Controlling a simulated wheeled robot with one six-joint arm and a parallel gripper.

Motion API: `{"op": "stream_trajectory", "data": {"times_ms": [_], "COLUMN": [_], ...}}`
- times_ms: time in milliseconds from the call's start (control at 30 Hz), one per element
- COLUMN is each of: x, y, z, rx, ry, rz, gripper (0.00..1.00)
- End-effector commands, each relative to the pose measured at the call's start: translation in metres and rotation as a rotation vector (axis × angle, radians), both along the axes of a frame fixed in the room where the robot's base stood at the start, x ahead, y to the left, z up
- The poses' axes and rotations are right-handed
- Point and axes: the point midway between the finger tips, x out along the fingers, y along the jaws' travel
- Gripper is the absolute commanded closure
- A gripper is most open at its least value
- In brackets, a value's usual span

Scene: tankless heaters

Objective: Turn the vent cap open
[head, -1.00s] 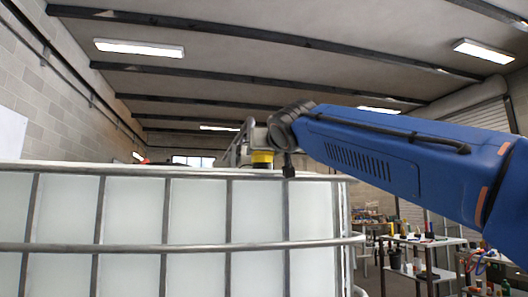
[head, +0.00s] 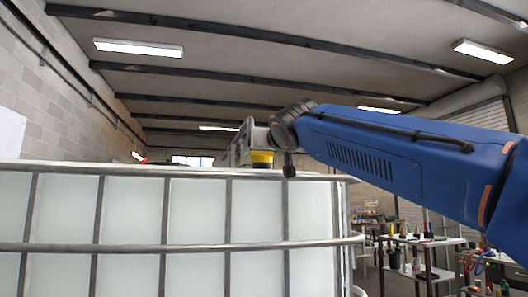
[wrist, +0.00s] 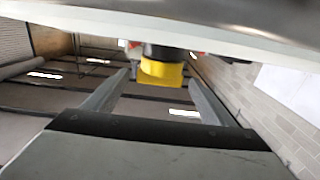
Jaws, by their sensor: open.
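The vent cap (head: 262,157) is yellow on a black neck and stands on top of the white caged tank (head: 132,215). In the wrist view, which is upside down, the yellow cap (wrist: 162,75) shows between the two grey fingers of my gripper (wrist: 158,77). The fingers are spread, with a visible gap on each side of the cap. In the head view my gripper (head: 242,145) is at the tank top beside and behind the cap, and its fingertips are partly hidden.
Metal bars (head: 180,247) cage the tank. A small red item (head: 145,161) shows on the tank top, left of the cap. Shelves with tools and bottles (head: 420,240) stand at the lower right.

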Motion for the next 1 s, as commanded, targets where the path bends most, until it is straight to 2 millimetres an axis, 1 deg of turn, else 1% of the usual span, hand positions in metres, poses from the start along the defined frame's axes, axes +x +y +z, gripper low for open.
{"op": "stream_trajectory", "data": {"times_ms": [167, 800, 900, 1000], "x": [-0.018, -0.134, -0.148, -0.157], "y": [-0.006, -0.04, -0.044, -0.047], "z": [0.001, 0.001, 0.0, 0.0], "rx": [0.002, 0.002, 0.001, 0.0], "ry": [0.0, -0.002, -0.002, 0.0], "rz": [0.001, 0.003, 0.003, 0.002], "gripper": [0.23, 0.23, 0.23, 0.23]}}
